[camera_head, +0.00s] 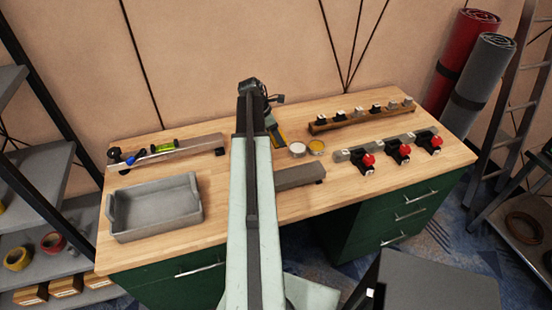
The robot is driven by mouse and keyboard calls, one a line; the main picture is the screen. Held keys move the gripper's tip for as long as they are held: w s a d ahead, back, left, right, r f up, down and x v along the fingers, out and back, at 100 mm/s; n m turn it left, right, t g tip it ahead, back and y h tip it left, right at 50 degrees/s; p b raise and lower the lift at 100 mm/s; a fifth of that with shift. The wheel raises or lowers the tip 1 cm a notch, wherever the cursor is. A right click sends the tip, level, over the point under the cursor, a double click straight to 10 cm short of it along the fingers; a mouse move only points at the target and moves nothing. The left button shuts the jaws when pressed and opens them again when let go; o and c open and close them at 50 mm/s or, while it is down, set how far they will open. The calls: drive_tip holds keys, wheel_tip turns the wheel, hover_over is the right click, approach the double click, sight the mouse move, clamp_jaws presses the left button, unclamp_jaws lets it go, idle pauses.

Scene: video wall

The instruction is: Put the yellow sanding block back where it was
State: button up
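A yellow-edged grey object (279,137) shows just right of my arm's far end, over the workbench. It may be the yellow sanding block, but my arm hides part of it and I cannot tell for sure. My gripper (270,101) is at the far end of the arm, above the back of the bench near this object. The fingers are small and dark, so I cannot tell whether they are open, shut or touching it. A long grey block (300,176) lies on the bench right of my arm, partly hidden by it.
A grey tray (122,236) stands at the bench's left front. Behind it is a grey rack (205,144) with coloured tools. A wooden rail (340,122) and red-knobbed clamps (404,151) are at right. The bench's front right is clear.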

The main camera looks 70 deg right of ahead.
sight(272, 140)
wheel_tip(272, 140, down, 9)
drive_tip(key=b, duration=0.7)
drive_tip(key=shift+b, duration=0.3)
drive_tip(key=shift+r, duration=0.2)
drive_tip(key=shift+f, duration=0.25)
drive_tip(key=o, duration=1.2)
drive_tip(key=shift+r, duration=0.1)
drive_tip(key=p+v, duration=0.5)
drive_tip(key=v, duration=0.1)
drive_tip(key=p+v, duration=0.5)
drive_tip(key=p, duration=0.1)
drive_tip(key=shift+s+r, duration=0.15)
drive_tip(key=shift+r, duration=0.3)
drive_tip(key=shift+w+a+r+p, duration=0.15)
drive_tip(key=shift+w+r+p, duration=0.05)
drive_tip(key=shift+p, duration=0.1)
